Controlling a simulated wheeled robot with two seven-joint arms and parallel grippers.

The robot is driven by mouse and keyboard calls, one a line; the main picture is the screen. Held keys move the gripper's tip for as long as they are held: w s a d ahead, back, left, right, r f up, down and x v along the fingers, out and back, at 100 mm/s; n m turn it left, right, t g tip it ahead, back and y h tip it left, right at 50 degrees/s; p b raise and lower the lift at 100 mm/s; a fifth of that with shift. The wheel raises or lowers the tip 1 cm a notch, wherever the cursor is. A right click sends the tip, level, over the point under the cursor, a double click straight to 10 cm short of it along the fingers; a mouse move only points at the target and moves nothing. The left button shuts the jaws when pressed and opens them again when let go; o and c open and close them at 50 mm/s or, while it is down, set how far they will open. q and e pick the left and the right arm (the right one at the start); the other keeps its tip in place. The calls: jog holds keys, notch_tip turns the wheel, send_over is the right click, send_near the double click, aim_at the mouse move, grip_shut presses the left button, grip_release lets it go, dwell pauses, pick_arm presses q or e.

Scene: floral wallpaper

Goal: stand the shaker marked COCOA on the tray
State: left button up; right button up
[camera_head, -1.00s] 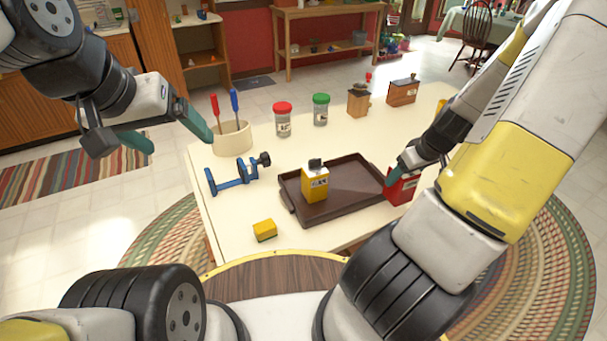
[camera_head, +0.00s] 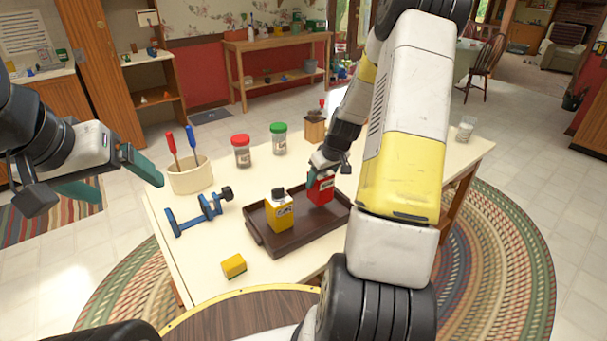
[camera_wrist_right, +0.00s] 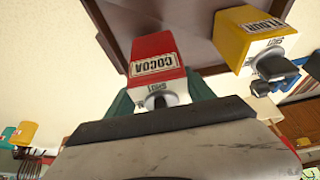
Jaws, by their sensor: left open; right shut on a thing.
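The red shaker (camera_head: 321,189) has a label that reads COCOA in the right wrist view (camera_wrist_right: 158,50). My right gripper (camera_head: 316,171) is shut on it, with teal fingers at both sides of its white top. The shaker looks upright, over the right part of the dark brown tray (camera_head: 281,243). I cannot tell whether its base touches the tray. A yellow shaker (camera_head: 279,213), marked FLOUR in the right wrist view (camera_wrist_right: 250,38), stands on the tray to its left. My left gripper (camera_head: 118,177) is open and empty, left of the table.
A blue clamp (camera_head: 200,212) and a yellow block (camera_head: 233,266) lie left of the tray. A holder with screwdrivers (camera_head: 189,178), a red-lidded jar (camera_head: 241,152), a green-lidded jar (camera_head: 279,140) and a wooden box (camera_head: 314,130) stand behind. A clear glass (camera_head: 465,130) stands far right.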

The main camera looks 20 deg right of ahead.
jog(key=shift+w+a, duration=0.1)
jog(key=shift+w, duration=0.1)
jog(key=shift+f, duration=1.75)
jog(key=o, duration=1.5)
jog(key=shift+f, duration=0.15)
